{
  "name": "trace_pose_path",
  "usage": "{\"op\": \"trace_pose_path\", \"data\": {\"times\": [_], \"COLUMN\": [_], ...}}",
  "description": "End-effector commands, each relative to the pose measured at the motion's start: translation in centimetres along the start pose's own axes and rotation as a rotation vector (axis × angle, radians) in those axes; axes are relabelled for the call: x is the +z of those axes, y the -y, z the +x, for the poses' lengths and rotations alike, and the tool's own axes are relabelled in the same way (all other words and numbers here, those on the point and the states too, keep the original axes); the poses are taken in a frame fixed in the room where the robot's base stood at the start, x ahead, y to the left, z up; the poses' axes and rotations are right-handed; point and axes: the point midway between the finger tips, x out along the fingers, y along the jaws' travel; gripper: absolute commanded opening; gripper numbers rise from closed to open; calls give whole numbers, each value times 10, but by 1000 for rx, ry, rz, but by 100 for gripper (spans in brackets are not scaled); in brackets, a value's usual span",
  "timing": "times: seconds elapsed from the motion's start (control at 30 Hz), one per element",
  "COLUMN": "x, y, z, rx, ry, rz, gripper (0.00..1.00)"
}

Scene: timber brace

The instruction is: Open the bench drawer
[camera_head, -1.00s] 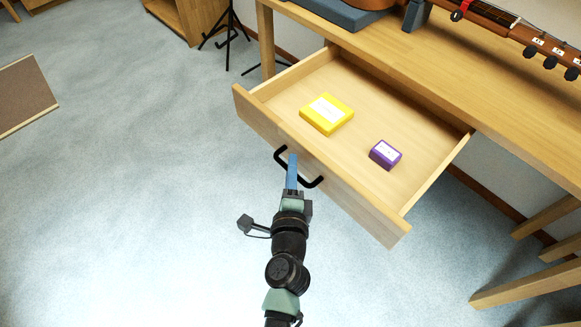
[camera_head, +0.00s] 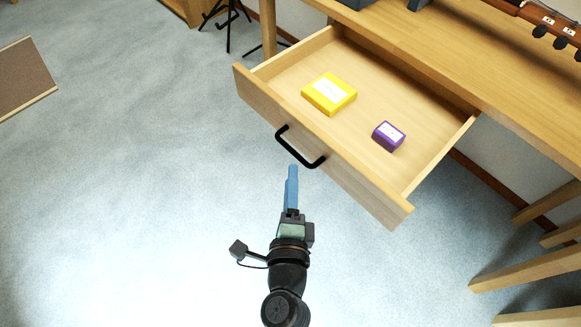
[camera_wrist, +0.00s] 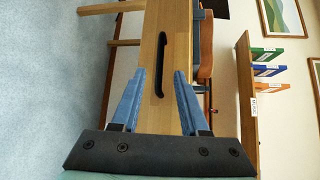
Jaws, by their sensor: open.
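The bench drawer (camera_head: 325,160) is pulled well out from the bench, and its inside is in view from above. Its black bar handle (camera_head: 300,147) is on the front panel; it also shows in the wrist view (camera_wrist: 159,65), ahead of the fingers. My gripper (camera_head: 292,168) is just short of the handle, apart from it. In the wrist view my gripper (camera_wrist: 160,85) has its two blue fingers spread and nothing between them. Inside the drawer lie a yellow box (camera_head: 329,93) and a small purple box (camera_head: 389,136).
The wooden bench (camera_head: 440,60) stands behind the drawer, with a guitar neck (camera_head: 545,22) at the top right. A black stand (camera_head: 228,25) is on the floor left of the bench. The carpet (camera_head: 130,180) left of the drawer is clear.

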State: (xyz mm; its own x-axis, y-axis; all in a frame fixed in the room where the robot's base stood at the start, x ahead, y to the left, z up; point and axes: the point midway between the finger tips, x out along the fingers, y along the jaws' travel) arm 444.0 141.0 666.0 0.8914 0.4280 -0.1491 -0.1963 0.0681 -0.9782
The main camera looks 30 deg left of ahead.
Motion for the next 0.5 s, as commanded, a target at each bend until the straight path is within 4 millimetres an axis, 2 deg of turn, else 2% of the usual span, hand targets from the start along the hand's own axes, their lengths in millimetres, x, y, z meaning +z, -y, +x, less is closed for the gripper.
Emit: {"op": "trace_pose_path", "data": {"times": [0.03, 0.2, 0.5], "x": [0, 0, 0], "y": [-3, -2, 0], "z": [-9, -30, -42], "rx": [3, 1, 0], "ry": [0, 0, -1], "rz": [1, 1, 0], "gripper": [44, 44, 44]}}
